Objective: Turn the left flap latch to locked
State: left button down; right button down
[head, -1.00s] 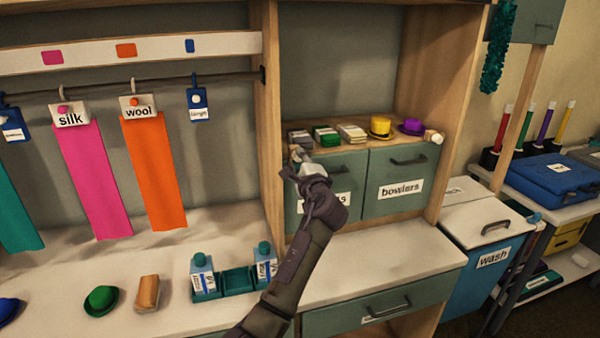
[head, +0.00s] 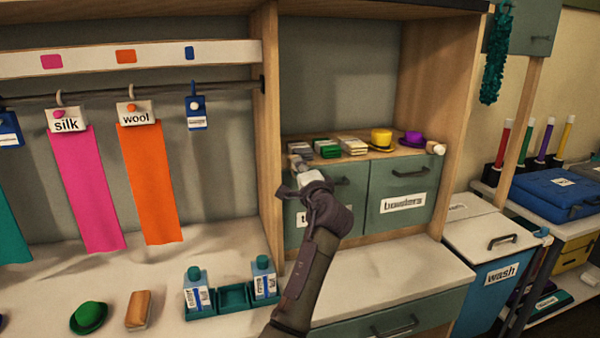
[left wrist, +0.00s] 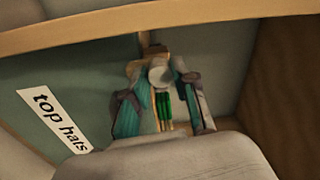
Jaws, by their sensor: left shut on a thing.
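The left flap (head: 352,197) is a grey-green door, shut, under the wooden shelf. Its label reads "top hats" in the left wrist view (left wrist: 55,120). Its latch (left wrist: 160,76), a pale round knob with a wooden piece behind it, is at the flap's top edge. My left gripper (head: 300,170) reaches up to that edge, and in the left wrist view its fingers (left wrist: 160,88) are closed around the knob. The fingers hide much of the latch, so I cannot tell its turn angle. My right gripper is not in view.
The "bowlers" flap (head: 404,180) beside it is shut, with a pale knob (head: 436,147) at its upper right. The counter (head: 385,277) below is mostly clear.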

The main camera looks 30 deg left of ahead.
pick_arm(q)
jog(key=shift+f, duration=0.15)
jog(key=c, duration=0.9)
grip_release()
jog(key=v, duration=1.2)
